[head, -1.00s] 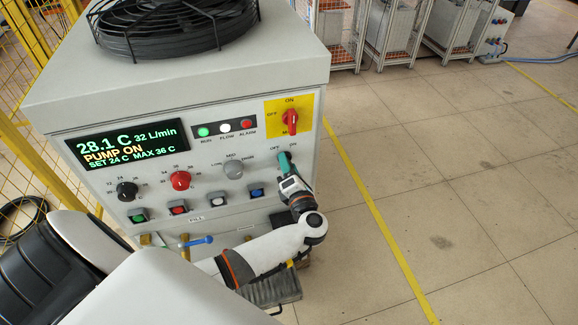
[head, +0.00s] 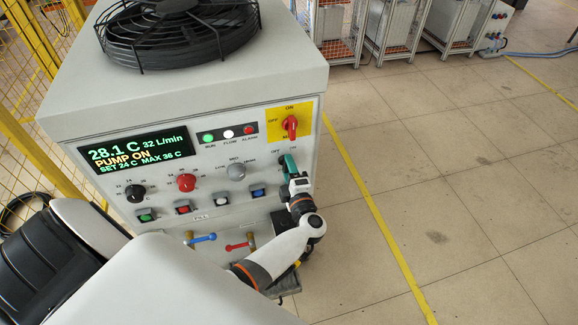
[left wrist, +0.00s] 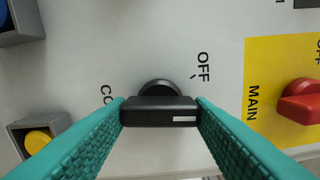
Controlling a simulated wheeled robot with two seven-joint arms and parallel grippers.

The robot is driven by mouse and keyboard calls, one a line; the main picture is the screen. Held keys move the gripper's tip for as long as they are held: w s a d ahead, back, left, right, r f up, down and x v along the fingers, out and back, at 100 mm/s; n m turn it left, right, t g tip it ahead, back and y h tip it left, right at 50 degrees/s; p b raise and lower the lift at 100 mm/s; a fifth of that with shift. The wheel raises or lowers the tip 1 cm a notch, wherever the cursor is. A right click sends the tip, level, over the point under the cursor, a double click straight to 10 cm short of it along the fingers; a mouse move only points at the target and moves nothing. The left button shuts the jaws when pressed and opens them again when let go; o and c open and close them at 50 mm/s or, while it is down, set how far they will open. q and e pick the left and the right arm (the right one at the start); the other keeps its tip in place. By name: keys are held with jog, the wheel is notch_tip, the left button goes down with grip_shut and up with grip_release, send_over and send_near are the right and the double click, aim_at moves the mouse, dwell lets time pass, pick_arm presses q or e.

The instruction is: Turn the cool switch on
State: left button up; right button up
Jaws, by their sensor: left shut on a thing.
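The cool switch is a black knob (left wrist: 160,112) with a white mark at the right of its bar. In the left wrist view the bar lies level between my green fingers. An OFF label (left wrist: 203,67) and its tick are above right of the knob. A label starting with "CO" is partly covered by a finger, and no ON label shows there. My left gripper (left wrist: 160,113) is shut on the knob's ends. In the head view my left gripper (head: 288,164) is at the right of the panel, hiding the knob. My right gripper is not in view.
The red main switch (head: 290,126) on its yellow plate is just above my gripper. The display (head: 134,151) reads PUMP ON and 28.1 C. Blue (head: 203,238) and red (head: 240,246) levers are low on the cabinet. A fan (head: 180,30) is on top; clear floor lies right.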

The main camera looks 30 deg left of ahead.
pick_arm(q)
jog(key=shift+f, duration=0.1)
dwell(0.3)
jog(key=o, duration=1)
jog(key=b+v, duration=0.2)
jog(key=v, duration=1)
jog(key=shift+b, duration=0.35)
